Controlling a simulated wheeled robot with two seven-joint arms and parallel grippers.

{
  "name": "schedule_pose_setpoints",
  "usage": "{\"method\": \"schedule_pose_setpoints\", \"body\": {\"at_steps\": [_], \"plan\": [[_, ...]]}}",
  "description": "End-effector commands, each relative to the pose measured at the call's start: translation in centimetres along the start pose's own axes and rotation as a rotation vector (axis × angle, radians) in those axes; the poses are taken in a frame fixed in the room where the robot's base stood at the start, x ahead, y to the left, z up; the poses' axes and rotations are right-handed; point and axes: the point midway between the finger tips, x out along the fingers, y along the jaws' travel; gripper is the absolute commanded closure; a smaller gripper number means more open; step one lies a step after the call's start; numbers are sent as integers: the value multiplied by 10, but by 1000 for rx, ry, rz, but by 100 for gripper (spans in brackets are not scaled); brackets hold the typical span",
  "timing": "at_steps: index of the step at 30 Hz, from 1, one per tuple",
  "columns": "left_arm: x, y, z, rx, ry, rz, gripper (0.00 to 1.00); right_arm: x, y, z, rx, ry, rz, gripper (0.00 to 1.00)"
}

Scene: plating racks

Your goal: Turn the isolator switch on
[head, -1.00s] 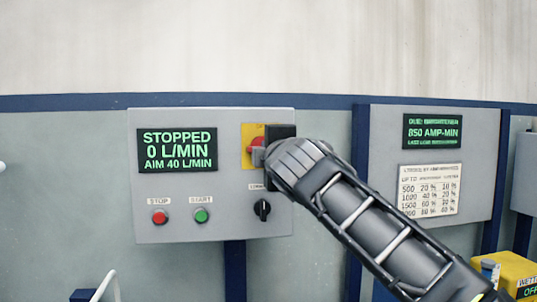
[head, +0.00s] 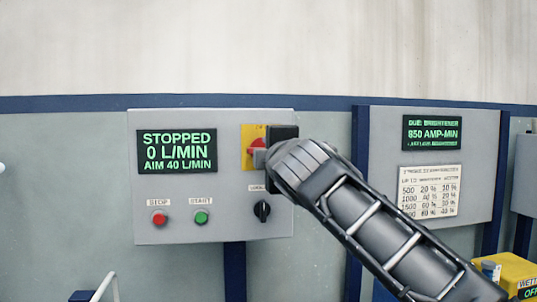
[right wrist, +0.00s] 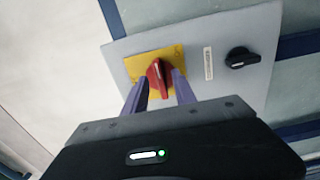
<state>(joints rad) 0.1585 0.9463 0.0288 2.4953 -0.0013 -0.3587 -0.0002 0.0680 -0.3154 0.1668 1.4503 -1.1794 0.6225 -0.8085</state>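The isolator switch is a red handle (head: 256,145) on a yellow plate (head: 248,162) at the upper right of the grey control panel (head: 180,119). In the right wrist view, the red handle (right wrist: 158,76) stands slightly tilted on the yellow plate (right wrist: 138,67). My right gripper (right wrist: 161,82) reaches it with its two fingers apart, one on each side of the handle. I cannot tell whether either finger touches it. In the head view, my right gripper (head: 262,158) hides part of the switch. My left gripper is not in view.
The panel display (head: 177,152) reads STOPPED, 0 L/MIN, AIM 40 L/MIN. Below are a red stop button (head: 159,218), a green start button (head: 201,217) and a black rotary knob (head: 262,211). A second panel (head: 480,195) stands to the right, with a yellow box (head: 510,267) below.

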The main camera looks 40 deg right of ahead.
Motion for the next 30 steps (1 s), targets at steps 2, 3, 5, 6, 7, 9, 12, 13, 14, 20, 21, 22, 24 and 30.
{"method": "schedule_pose_setpoints", "body": {"at_steps": [2, 3, 5, 6, 7, 9, 12, 13, 14, 20, 21, 22, 24, 30], "plan": [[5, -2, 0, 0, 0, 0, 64, -13, -2, 0, 0, 1, 2, 67], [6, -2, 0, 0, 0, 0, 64, -20, -2, 0, 0, 1, 2, 67], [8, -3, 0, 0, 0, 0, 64, -30, -2, 0, 0, 1, 3, 67], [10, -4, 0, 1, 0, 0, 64, -37, -2, 0, -1, 1, 2, 67], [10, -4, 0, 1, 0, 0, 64, -42, -2, 0, -1, 1, 3, 67], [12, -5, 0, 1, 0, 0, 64, -52, -1, 0, 0, 1, 2, 67], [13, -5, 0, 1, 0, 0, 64, -61, -2, 0, 0, 1, 0, 67], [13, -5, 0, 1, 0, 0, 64, -63, -2, 0, 0, 1, 0, 67], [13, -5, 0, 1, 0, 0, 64, -64, -1, 0, 0, 1, -1, 67], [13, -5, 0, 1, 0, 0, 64, -66, -1, -1, -1, 1, -2, 67], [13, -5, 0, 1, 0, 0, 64, -65, -1, 0, -1, 0, -1, 67], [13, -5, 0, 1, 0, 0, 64, -65, -1, 0, -1, 0, -1, 67], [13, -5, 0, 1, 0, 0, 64, -65, -1, 0, -1, 0, -1, 67], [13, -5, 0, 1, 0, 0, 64, -65, -1, 0, -1, 0, -1, 67]]}}
